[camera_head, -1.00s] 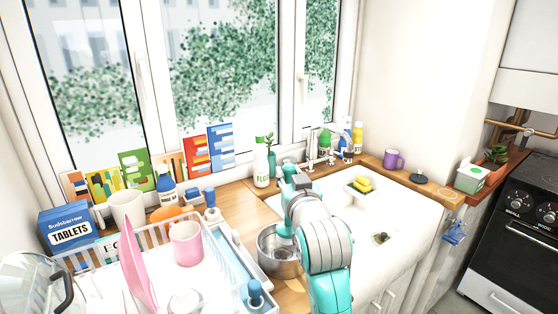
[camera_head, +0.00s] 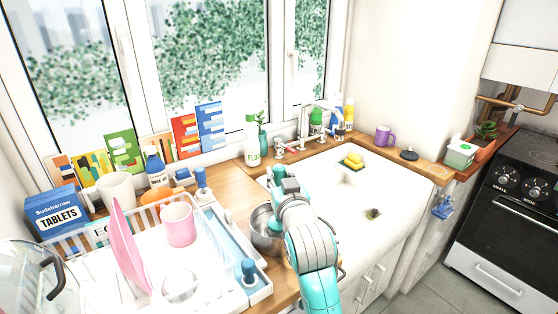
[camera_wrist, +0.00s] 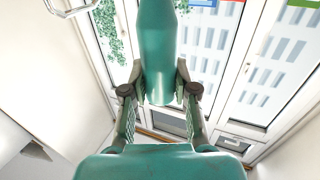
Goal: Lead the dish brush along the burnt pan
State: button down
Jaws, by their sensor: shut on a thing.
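The pan (camera_head: 264,232) is a grey metal vessel on the wooden worktop left of the sink, partly hidden by my arm in the head view. My gripper (camera_wrist: 160,72) shows in the wrist view with a dark finger on each side of a smooth teal piece, which I take to be the handle of the dish brush (camera_wrist: 158,35). The gripper is shut on it. The brush's bristle end is not visible, and I cannot tell whether it touches the pan. The burnt area inside the pan is not discernible.
A white dish rack (camera_head: 85,240) with a pink mug (camera_head: 179,225) stands left of the pan. Bottles and a tap (camera_head: 305,122) stand behind.

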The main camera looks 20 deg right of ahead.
notch_tip(320, 180, down, 3)
jog(key=shift+r, duration=0.15)
jog(key=shift+w+a, duration=0.25)
jog(key=shift+w, duration=0.55)
jog(key=shift+w+a, duration=0.3)
jog(key=shift+w, duration=0.55)
jog(key=shift+w+a, duration=0.25)
jog(key=shift+w, duration=0.55)
jog(key=shift+f, duration=1.1)
